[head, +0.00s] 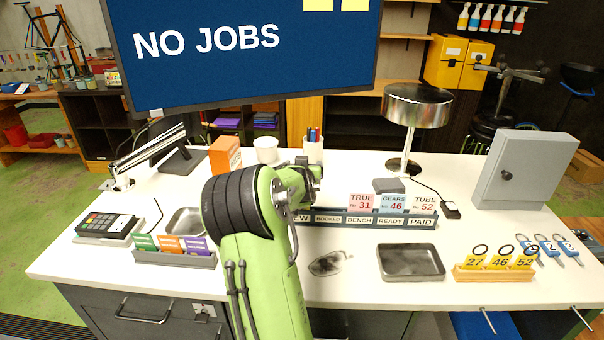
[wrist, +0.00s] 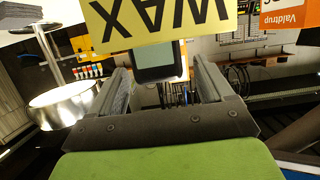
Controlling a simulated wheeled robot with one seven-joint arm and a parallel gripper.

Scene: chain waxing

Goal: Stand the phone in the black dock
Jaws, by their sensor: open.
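A small black block with a cord, which looks like the dock (head: 451,210), stands on the right half of the counter, right of the card rack. My gripper (head: 312,178) is over the middle of the counter behind the rack, partly hidden by my arm. In the wrist view my gripper (wrist: 163,90) is open. Between its fingers, in line of sight, shows a dark-framed slab with a pale face, probably the phone (wrist: 158,62). A yellow WAX card (wrist: 150,18) covers part of it. I see no contact with the fingers. I cannot make out the phone in the head view.
A lamp (head: 416,106) and a grey cabinet (head: 524,168) stand behind. A grey tray (head: 411,262) and a number-tag holder (head: 494,273) are at the front right. A pen cup (head: 313,150) is behind my gripper.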

